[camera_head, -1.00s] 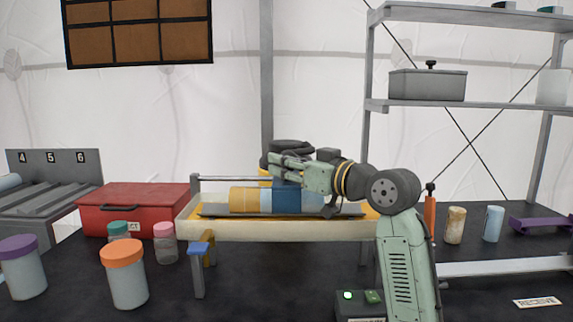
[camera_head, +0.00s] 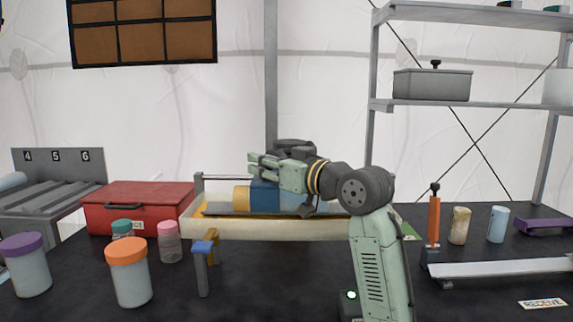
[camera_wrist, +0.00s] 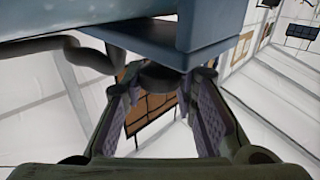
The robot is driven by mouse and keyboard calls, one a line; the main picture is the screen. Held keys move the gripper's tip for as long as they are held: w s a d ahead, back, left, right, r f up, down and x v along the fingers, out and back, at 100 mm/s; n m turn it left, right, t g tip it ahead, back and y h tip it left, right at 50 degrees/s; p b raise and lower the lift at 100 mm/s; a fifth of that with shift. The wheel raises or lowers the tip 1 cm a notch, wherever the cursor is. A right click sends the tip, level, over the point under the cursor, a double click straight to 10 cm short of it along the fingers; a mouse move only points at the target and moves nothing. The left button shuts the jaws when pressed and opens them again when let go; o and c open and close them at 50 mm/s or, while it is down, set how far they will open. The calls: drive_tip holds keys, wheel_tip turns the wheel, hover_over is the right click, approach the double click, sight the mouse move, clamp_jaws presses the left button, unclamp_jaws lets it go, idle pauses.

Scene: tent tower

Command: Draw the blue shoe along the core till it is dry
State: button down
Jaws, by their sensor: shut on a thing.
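The core is a cylinder lying across a cream tray (camera_head: 300,230), with a yellow left end (camera_head: 241,197). Light blue surface shows right of the blue shoe (camera_head: 265,198), which sits against the core nearer its left end. My gripper (camera_head: 262,165) is shut at the shoe's top. In the wrist view the shoe is a blue block (camera_wrist: 215,35) across the top, and my gripper (camera_wrist: 163,85) has its purple-padded fingers around a dark grip piece below it. The core's far side and any remaining wetness cannot be made out.
A red case (camera_head: 135,205) stands left of the tray. Jars with orange (camera_head: 127,252) and purple (camera_head: 20,245) lids stand in front. A blue-topped post (camera_head: 203,250) is near the tray's front left. A shelf rack (camera_head: 470,105) stands at right.

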drive_tip(key=shift+a, duration=0.5)
drive_tip(key=shift+d, duration=0.1)
drive_tip(key=c, duration=1.3)
unclamp_jaws()
drive_tip(key=shift+s+d, duration=0.1)
drive_tip(key=v, duration=1.1)
drive_tip(key=shift+s+d, duration=0.25)
